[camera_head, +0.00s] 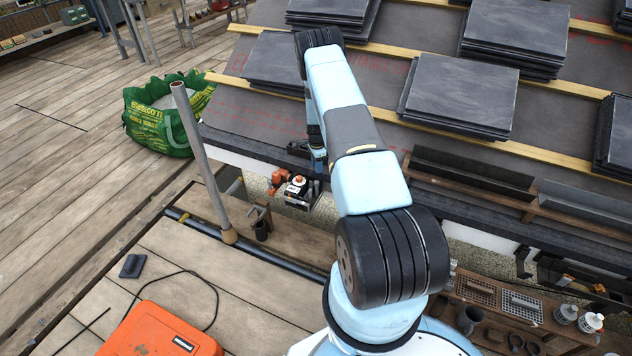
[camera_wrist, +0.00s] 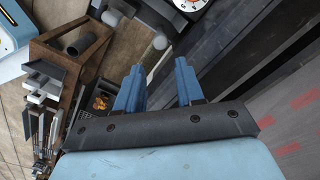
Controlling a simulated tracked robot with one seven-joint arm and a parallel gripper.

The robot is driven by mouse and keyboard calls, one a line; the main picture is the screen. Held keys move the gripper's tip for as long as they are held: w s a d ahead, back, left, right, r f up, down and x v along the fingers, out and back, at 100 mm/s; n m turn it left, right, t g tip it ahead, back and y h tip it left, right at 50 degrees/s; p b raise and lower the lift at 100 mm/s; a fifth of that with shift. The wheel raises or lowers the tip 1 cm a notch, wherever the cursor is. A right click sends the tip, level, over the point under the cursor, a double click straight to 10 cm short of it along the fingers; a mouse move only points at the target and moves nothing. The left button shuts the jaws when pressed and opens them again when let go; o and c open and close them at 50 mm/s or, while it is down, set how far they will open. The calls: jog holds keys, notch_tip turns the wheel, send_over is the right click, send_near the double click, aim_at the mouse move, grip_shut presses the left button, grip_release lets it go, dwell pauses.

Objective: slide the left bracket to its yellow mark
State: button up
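My gripper shows in the wrist view (camera_wrist: 160,80), with two blue fingers spread apart and nothing clearly held between them. In the head view my arm reaches over the eave, and the gripper end (camera_head: 318,158) is small and dark beside the fascia, partly hidden by the arm. A dark bracket-like piece (camera_head: 523,262) hangs under the eave at the right. I cannot pick out the left bracket or its yellow mark with certainty; my arm hides part of the eave.
An orange and white device (camera_head: 296,187) sits below the eave near my gripper. Dark gutter lengths (camera_head: 470,172) lie along the eave at right. Slate stacks (camera_head: 460,98) rest on the roof battens. A grey pole (camera_head: 200,160) stands at left. A wooden box (camera_wrist: 72,52) shows in the wrist view.

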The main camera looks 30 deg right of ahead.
aim_at(317, 181)
notch_tip(317, 181, down, 10)
jog(key=shift+r, duration=0.1)
dwell(0.4)
jog(key=shift+c, duration=0.4)
grip_shut()
